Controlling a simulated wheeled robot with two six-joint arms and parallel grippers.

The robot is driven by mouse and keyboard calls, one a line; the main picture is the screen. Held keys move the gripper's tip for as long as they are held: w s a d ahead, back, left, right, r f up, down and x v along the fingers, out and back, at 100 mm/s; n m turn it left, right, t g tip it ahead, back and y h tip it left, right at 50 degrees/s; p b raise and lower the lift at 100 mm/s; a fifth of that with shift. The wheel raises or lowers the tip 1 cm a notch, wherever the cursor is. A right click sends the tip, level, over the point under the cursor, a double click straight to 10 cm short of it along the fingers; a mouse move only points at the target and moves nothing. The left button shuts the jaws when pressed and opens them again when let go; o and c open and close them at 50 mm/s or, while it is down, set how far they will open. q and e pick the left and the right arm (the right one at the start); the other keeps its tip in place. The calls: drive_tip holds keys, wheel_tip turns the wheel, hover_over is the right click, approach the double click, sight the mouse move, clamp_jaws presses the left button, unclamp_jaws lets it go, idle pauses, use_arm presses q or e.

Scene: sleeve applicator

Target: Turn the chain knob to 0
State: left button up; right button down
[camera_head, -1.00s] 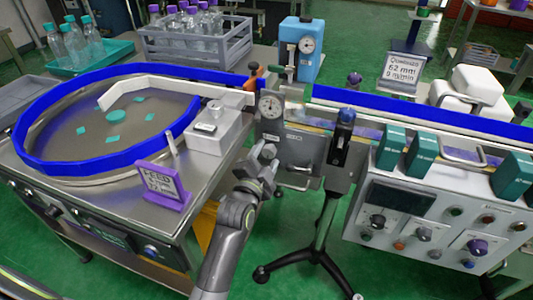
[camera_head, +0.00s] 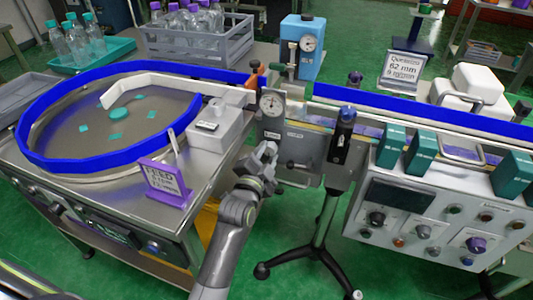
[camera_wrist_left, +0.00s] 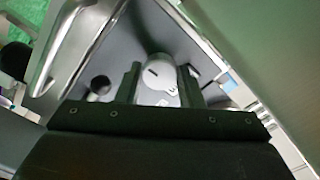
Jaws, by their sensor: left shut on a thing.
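A light grey round knob (camera_wrist_left: 158,74) with a short dark mark on its face shows between the fingers in the left wrist view. It sits on a dark panel with small white marks that I cannot read. My left gripper (camera_wrist_left: 158,88) is shut on this knob, one finger at each side. I cannot read the knob's name or setting. My right gripper is not in view.
A control panel (camera_head: 400,228) with several knobs and buttons stands at the right. A black post with a blue top (camera_head: 342,140) stands close right of my gripper. The round feed table with a blue rim (camera_head: 90,165) and a purple sign (camera_head: 163,185) lie left.

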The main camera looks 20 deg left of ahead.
use_arm(q)
drive_tip(key=shift+r+n+p, duration=0.15)
drive_tip(key=shift+n+p, duration=0.35)
drive_tip(key=shift+n, duration=0.1)
drive_tip(key=shift+n+p, duration=0.3)
drive_tip(key=n+p, duration=0.2)
drive_tip(key=shift+n, duration=0.3)
drive_tip(key=n+p, duration=0.2)
drive_tip(key=n, duration=0.1)
drive_tip(key=shift+n, duration=0.3)
drive_tip(key=n+p, duration=0.2)
drive_tip(key=n, duration=0.2)
drive_tip(key=shift+d, duration=0.1)
drive_tip(key=shift+n+p, duration=0.3)
drive_tip(key=shift+n, duration=0.8)
drive_tip(key=n, duration=1.1)
drive_tip(key=shift+p, duration=0.4)
drive_tip(key=n, duration=1)
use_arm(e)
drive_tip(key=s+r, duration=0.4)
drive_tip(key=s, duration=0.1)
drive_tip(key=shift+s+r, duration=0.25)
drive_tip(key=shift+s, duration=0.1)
